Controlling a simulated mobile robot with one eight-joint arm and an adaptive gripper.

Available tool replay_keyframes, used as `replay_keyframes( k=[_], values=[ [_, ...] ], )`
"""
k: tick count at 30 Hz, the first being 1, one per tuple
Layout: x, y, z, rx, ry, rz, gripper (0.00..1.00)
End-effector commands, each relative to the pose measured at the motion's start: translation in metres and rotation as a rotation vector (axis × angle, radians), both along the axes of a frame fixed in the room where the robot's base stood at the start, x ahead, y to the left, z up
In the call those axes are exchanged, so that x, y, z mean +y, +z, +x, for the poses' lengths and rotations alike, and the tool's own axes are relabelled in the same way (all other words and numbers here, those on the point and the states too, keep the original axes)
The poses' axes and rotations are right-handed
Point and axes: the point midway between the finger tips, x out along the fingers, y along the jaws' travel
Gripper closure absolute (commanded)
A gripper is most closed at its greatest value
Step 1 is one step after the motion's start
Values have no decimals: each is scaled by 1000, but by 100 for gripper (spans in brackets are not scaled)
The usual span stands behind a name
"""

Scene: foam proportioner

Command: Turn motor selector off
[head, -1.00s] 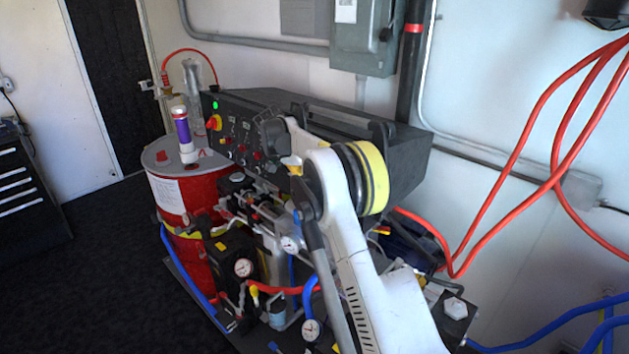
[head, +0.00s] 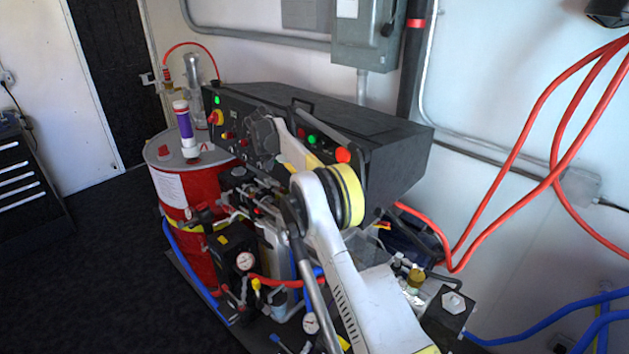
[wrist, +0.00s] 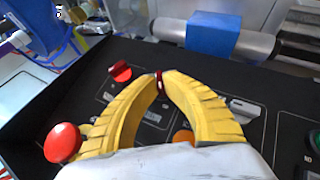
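In the wrist view, my gripper (wrist: 158,80) has its two yellow fingers curved together over the black control panel (wrist: 85,95). Their tips close on a small dark red selector knob (wrist: 158,83) with a white mark; much of it is hidden between them. Whether this is the motor selector I cannot tell, as the labels are too small to read. A second red selector knob (wrist: 120,72) stands apart to the left of the tips. In the head view, my arm reaches the front of the black control box (head: 385,150), and the fingertips are hidden.
In the wrist view, a red button (wrist: 62,142) sits beside the left finger. An orange button (wrist: 183,137) lies between the fingers, a grey selector (wrist: 243,107) to the right. A red drum (head: 185,200) and gauges (head: 245,261) crowd the front of the box in the head view.

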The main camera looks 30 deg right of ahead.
Motion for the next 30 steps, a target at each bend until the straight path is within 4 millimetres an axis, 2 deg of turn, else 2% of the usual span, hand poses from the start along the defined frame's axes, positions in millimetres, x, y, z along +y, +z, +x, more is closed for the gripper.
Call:
replay_keyframes(
  k=[1, 3, 14, 17, 25, 30],
  values=[
    [-5, 0, 0, -2, -2, -5, 83],
    [-5, 0, 0, -3, -3, -6, 68],
    [-2, 5, 0, -2, -1, -2, 68],
    [-2, 19, 0, -2, -1, -2, 68],
    [-5, 76, 0, -2, -3, -2, 68],
    [-6, 93, 0, -2, -3, -2, 68]
  ],
)
